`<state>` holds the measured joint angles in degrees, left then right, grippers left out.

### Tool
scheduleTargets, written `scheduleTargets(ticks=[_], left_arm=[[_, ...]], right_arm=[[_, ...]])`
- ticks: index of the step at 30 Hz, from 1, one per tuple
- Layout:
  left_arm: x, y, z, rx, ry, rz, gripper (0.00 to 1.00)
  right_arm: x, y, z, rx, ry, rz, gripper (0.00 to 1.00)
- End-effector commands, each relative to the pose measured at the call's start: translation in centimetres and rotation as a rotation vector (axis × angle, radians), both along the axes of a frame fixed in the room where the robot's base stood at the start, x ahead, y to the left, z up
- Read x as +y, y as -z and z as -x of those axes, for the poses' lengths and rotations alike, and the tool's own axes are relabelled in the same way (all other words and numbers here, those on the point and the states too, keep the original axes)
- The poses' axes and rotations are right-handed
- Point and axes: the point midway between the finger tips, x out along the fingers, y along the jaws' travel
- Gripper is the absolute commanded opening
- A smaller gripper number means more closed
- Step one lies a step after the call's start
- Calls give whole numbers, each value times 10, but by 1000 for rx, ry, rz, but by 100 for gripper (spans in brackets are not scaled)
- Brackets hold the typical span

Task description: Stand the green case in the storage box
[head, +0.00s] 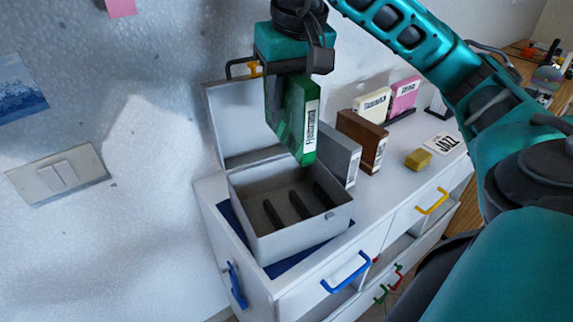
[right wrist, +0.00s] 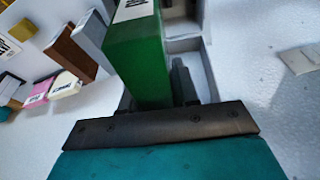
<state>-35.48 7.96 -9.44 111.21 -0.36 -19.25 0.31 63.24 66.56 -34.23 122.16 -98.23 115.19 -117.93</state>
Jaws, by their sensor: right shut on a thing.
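The green case (head: 299,119) hangs upright from my right gripper (head: 292,68), which is shut on its upper part. The case has a white label on its narrow side. It is above the back right part of the storage box (head: 303,238), a grey open box with its lid raised at the back. Dark dividers show on the box floor. In the right wrist view the green case (right wrist: 138,55) fills the middle, in front of the gripper (right wrist: 165,100). The storage box (right wrist: 193,50) shows partly behind it. My left gripper is not in view.
A grey case (head: 340,153) and a brown case (head: 362,139) stand just right of the box. Cream (head: 372,105) and pink (head: 404,97) cases stand behind. A yellow block (head: 418,159) and a JAZZ card (head: 442,143) lie to the right. A blue mat (head: 290,268) lies under the box.

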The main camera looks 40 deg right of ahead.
Motion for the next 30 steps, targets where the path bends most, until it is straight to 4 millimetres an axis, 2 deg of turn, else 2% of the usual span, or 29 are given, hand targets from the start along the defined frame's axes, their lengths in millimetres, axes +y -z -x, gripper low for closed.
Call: scheduleTargets(ticks=[5,12,21,24,30], left_arm=[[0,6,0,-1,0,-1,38],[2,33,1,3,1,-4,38],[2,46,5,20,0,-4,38],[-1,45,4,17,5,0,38],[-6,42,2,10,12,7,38]], right_arm=[[1,11,0,2,-1,0,0],[1,65,1,7,-2,-1,0],[0,138,1,7,0,1,0],[0,153,1,3,-1,0,0],[0,169,0,2,-1,0,0]])
